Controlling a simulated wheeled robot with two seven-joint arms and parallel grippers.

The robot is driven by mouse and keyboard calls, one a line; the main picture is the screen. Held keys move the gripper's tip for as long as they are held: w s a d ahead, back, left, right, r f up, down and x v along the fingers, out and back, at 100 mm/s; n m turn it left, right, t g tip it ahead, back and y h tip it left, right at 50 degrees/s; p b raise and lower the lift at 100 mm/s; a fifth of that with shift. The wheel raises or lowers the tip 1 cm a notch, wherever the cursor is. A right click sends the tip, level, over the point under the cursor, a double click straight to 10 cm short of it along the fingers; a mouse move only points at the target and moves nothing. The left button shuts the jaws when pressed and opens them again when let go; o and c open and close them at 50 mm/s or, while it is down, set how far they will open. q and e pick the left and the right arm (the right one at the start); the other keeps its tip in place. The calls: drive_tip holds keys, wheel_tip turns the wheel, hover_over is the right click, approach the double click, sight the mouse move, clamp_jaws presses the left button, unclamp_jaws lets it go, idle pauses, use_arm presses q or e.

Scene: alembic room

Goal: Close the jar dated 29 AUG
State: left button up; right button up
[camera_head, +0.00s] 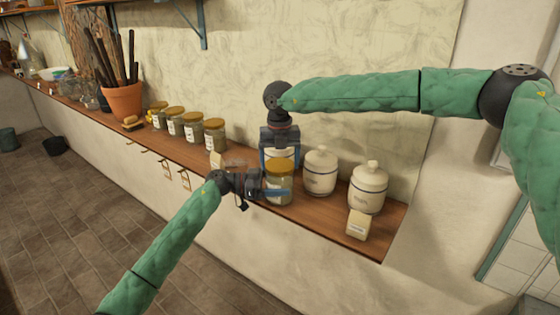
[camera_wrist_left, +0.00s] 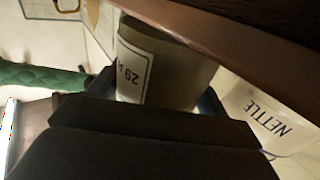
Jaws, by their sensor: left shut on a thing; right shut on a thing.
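The jar dated 29 AUG (camera_head: 279,190) is a glass jar with greenish-brown contents, upright near the shelf's front edge. In the left wrist view its label (camera_wrist_left: 132,72) appears upside down, partly cut off, reading "29 A". My left gripper (camera_head: 276,191) is shut around the jar's body from the left. The golden lid (camera_head: 279,166) is at the jar's mouth; I cannot tell whether it is fully seated. My right gripper (camera_head: 280,162) reaches down from above, its fingers at either side of the lid, and appears shut on it.
Two white lidded canisters (camera_head: 320,172) (camera_head: 368,187) stand close on the right, with a small cream block (camera_head: 357,225) in front. Another canister is mostly hidden behind my right gripper. Several gold-lidded jars (camera_head: 193,128) and a terracotta pot (camera_head: 123,102) stand left on the wooden shelf (camera_head: 310,212).

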drive_tip(key=m, duration=0.5)
drive_tip(key=shift+a+m, duration=0.15)
drive_tip(key=shift+m, duration=0.15)
drive_tip(key=m, duration=0.5)
drive_tip(key=shift+w+a+m, duration=0.1)
drive_tip(key=shift+m, duration=0.2)
drive_tip(key=m, duration=0.5)
drive_tip(key=shift+w+m, duration=0.1)
drive_tip(key=shift+m, duration=0.2)
drive_tip(key=m, duration=0.5)
drive_tip(key=shift+w+r+m, duration=0.1)
drive_tip(key=shift+w+m, duration=0.05)
drive_tip(key=shift+m, duration=0.15)
drive_tip(key=o, duration=0.9)
drive_tip(key=shift+r, duration=2.15)
